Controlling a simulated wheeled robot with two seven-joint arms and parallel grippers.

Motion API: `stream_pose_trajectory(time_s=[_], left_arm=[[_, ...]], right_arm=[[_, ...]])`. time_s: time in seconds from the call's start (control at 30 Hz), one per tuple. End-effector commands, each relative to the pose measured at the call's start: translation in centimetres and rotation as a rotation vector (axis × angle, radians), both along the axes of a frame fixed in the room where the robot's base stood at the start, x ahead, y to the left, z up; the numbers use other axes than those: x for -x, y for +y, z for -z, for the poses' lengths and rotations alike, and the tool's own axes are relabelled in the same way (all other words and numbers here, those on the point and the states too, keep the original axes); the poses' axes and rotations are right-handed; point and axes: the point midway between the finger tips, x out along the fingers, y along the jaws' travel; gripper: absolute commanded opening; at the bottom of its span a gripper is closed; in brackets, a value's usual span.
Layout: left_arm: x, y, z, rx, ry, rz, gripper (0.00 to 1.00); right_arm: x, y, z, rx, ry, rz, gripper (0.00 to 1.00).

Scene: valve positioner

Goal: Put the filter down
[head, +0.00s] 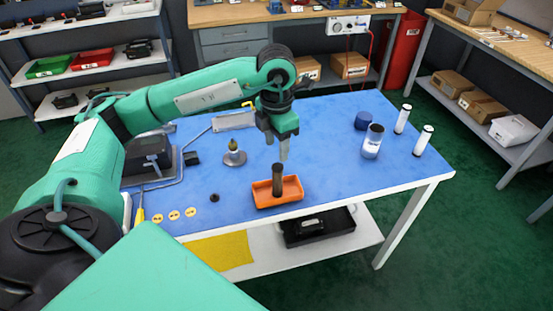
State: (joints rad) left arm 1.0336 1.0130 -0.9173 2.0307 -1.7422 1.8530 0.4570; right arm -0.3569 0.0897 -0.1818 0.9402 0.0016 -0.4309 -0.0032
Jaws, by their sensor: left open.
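A dark brown cylinder (277,178), which looks like the filter, stands upright in a small orange tray (263,201) near the front edge of the blue-topped table. My left gripper (277,150) points down just above the cylinder. Its fingers are apart with nothing between them, and it looks clear of the cylinder's top. My right gripper is not in view.
On the table's right stand a clear jar (372,142), a blue round lid (362,120) and two white cylinders (402,119) with dark ends. A small metal fitting (234,154) stands left of the tray. A dark device (147,158) sits at the left.

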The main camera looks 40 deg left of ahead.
Motion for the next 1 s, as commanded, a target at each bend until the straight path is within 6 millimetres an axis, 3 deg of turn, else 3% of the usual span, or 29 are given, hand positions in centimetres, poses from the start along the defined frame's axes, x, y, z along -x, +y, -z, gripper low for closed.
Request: stream_pose_trajectory(time_s=[0.1, 0.3, 1.0], left_arm=[[-0.1, 0.0, -2.4, 0.000, -0.003, 0.001, 0.48], [-0.1, 0.0, -4.8, 0.000, -0.001, 0.000, 0.48], [0.0, 0.0, -5.3, 0.000, 0.001, 0.000, 0.48]], right_arm=[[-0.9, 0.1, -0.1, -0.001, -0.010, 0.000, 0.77], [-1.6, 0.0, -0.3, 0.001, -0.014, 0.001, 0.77], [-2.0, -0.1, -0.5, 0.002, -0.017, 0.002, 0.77]])
